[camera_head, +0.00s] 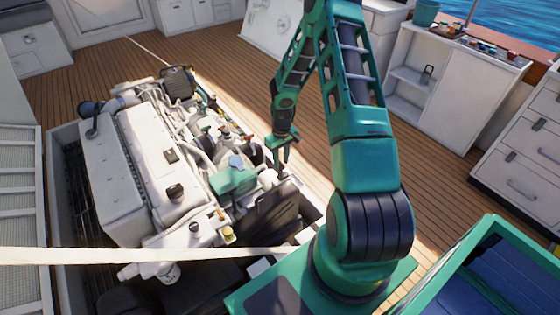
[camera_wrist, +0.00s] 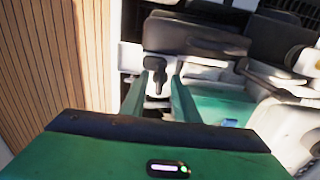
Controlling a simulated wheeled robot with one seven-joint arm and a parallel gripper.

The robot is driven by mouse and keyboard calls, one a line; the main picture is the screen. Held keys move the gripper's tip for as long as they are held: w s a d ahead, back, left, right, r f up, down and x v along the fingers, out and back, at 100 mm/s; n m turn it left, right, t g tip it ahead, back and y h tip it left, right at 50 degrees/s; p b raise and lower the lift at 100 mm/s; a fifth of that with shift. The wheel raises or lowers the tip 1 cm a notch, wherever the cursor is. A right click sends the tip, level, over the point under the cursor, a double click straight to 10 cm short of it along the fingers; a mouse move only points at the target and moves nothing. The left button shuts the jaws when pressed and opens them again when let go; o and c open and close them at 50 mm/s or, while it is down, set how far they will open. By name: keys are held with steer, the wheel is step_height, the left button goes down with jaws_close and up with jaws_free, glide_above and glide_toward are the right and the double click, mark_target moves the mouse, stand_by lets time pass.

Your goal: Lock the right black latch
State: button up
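A small black latch-like piece (camera_wrist: 156,72) stands on a pale surface in the wrist view, just beyond my fingertips and in line with the gap between them. In the head view my gripper (camera_head: 284,160) points down at the right side of the white engine (camera_head: 125,170), beside a dark panel (camera_head: 268,212). The latch cannot be made out clearly there. I cannot tell whether a finger touches it.
A green engine part (camera_head: 233,180) lies left of my gripper in the head view. A pale strap or bar (camera_head: 130,256) crosses the front of the hatch. White cabinets (camera_head: 450,85) stand at the right. Wooden deck (camera_head: 440,180) is clear between them and the hatch.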

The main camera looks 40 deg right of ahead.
steer(key=shift+c, duration=0.7)
jaws_close()
steer(key=m, duration=0.3)
steer(key=shift+m, duration=0.4)
steer(key=m, duration=0.3)
steer(key=shift+m, duration=0.3)
steer(key=m, duration=0.5)
steer(key=shift+a, duration=0.1)
steer(key=shift+m, duration=2.7)
steer(key=shift+w, duration=0.1)
